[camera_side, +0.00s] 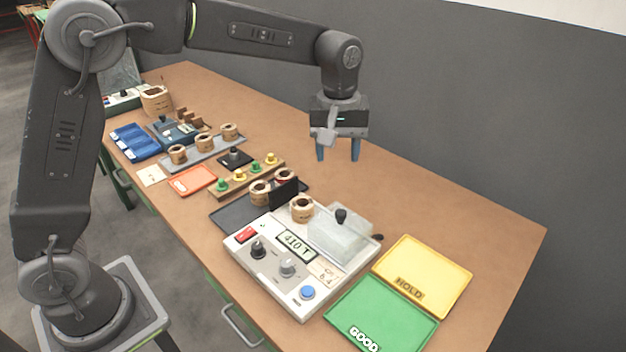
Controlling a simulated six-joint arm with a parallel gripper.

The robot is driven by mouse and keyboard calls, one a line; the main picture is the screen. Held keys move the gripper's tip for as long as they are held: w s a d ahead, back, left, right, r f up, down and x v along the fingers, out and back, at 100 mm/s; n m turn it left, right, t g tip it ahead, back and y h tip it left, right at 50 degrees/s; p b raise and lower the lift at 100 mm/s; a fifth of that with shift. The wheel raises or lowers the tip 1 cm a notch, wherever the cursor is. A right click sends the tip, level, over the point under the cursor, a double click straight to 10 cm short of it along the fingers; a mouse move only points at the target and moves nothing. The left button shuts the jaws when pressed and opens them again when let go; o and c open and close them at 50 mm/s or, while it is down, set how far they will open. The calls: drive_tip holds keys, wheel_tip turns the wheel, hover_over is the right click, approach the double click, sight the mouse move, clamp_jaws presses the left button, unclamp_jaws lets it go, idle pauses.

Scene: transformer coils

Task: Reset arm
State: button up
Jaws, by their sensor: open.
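My gripper (338,152) hangs above the back part of the table, pointing down. Its two blue-grey fingers are apart with nothing between them. It is clear of the table and of all the objects. Below and to its left, a coil (302,208) sits on the tester (262,262), whose display reads "410 T". Two more coils stand on a black tray (232,216) behind the tester, with a dark upright plate beside them. Several coils stand on a grey tray (207,152) farther left.
A green GOOD tray (385,308) and a yellow HOLD tray (437,262) lie empty at the right. A clear cover (340,232) with a black knob is on the tester. A wooden strip (240,184) holds coloured pegs. The back and right of the table are bare.

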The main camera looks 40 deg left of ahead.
drive_tip(key=s+a+r+m+t, duration=0.2)
drive_tip(key=s+a+r+m, duration=0.15)
drive_tip(key=s+r, duration=0.35)
drive_tip(key=s+a+f+m+t, duration=0.1)
drive_tip(key=s+a+m, duration=0.1)
drive_tip(key=s, duration=0.7)
drive_tip(key=s+a+f+m+t, duration=0.2)
drive_tip(key=s+m, duration=0.1)
drive_tip(key=s, duration=0.6)
drive_tip(key=shift+s+a+f, duration=0.15)
drive_tip(key=shift+s+f, duration=0.05)
drive_tip(key=shift+f, duration=0.05)
